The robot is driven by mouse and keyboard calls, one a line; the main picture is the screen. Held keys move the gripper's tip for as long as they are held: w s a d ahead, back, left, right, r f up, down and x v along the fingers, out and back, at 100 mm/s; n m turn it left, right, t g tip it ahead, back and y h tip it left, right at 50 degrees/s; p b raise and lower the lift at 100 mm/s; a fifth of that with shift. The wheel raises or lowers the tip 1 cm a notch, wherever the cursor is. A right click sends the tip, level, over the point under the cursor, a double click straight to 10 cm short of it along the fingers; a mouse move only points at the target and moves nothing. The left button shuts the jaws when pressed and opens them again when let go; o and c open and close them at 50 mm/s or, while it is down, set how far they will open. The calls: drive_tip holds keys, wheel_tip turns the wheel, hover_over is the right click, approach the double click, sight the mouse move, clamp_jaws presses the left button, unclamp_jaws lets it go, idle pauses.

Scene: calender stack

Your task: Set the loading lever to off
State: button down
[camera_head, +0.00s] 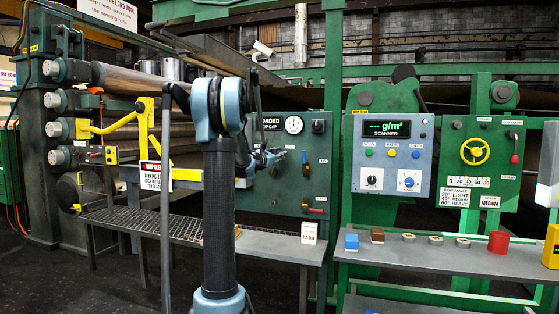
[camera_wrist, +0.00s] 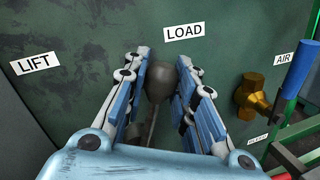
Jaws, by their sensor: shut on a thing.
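The loading lever, a grey rod with a rounded dark knob (camera_wrist: 158,88), shows in the wrist view under the white LOAD label (camera_wrist: 184,31). My gripper (camera_wrist: 162,66) has its two blue-grey fingers on either side of the lever and is shut on it. The lever's lower part runs down between the fingers, and its base is hidden by my gripper. In the head view my arm crosses in front of the green panel (camera_head: 322,150), so the lever is hard to make out there.
A brass AIR valve (camera_wrist: 257,97) with a blue handle (camera_wrist: 296,78) is close to the right of my gripper. A LIFT label (camera_wrist: 36,64) is at left. A grey bench (camera_head: 275,248) stands below the panel. The scanner (camera_head: 390,155) is farther right.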

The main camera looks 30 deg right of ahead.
drive_tip(key=shift+w+a+r+n+t, duration=0.3)
drive_tip(key=shift+w+a+n, duration=0.5)
drive_tip(key=shift+n, duration=0.4)
drive_tip(key=shift+w+a+n+t+h, duration=0.3)
drive_tip(key=shift+w+a+n, duration=0.35)
drive_tip(key=shift+n, duration=0.45)
drive_tip(key=shift+w+d, duration=0.1)
drive_tip(key=c, duration=1.3)
unclamp_jaws()
drive_tip(key=shift+r, duration=0.1)
drive_tip(key=v, duration=1.2)
